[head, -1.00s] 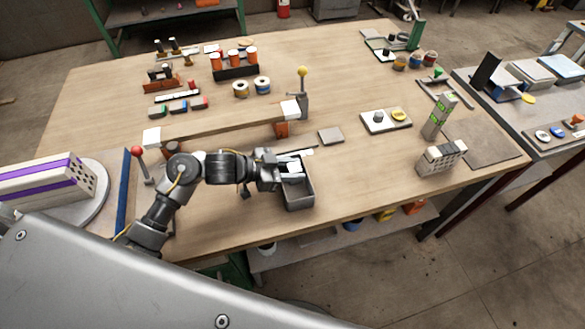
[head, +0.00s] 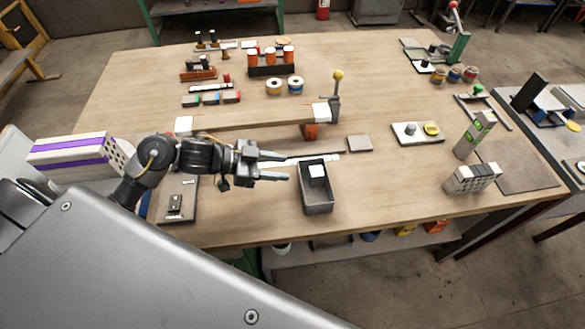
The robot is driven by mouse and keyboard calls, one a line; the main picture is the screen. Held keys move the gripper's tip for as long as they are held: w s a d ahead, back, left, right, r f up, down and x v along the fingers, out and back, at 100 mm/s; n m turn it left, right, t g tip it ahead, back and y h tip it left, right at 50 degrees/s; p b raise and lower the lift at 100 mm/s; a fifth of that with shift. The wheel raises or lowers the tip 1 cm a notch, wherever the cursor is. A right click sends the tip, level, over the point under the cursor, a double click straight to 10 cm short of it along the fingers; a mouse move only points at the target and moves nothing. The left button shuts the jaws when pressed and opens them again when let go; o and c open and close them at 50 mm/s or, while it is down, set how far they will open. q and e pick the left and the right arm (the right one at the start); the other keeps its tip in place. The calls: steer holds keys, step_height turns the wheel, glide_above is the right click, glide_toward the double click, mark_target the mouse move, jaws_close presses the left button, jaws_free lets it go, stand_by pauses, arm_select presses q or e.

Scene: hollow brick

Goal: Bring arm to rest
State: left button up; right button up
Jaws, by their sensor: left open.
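My left gripper (head: 287,168) comes in from the left over the table (head: 250,222). Its two fingers are apart and point right, with nothing between them. It is left of a grey open-topped bin (head: 317,203) and apart from it. A small white block (head: 317,171) is at the far end of the bin. My right gripper is not in the head view.
A raised wooden bar (head: 255,119) with white ends spans the table beyond my left arm. A white and purple perforated block (head: 75,153) is at the left. A grey hollow brick (head: 472,178) stands at the right. Bare tabletop lies right of the bin.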

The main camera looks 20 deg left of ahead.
arm_select(q)
steer(key=shift+s+a+r, duration=0.15)
steer(key=shift+s+a, duration=0.05)
steer(key=shift+a, duration=0.1)
steer(key=shift+r, duration=0.15)
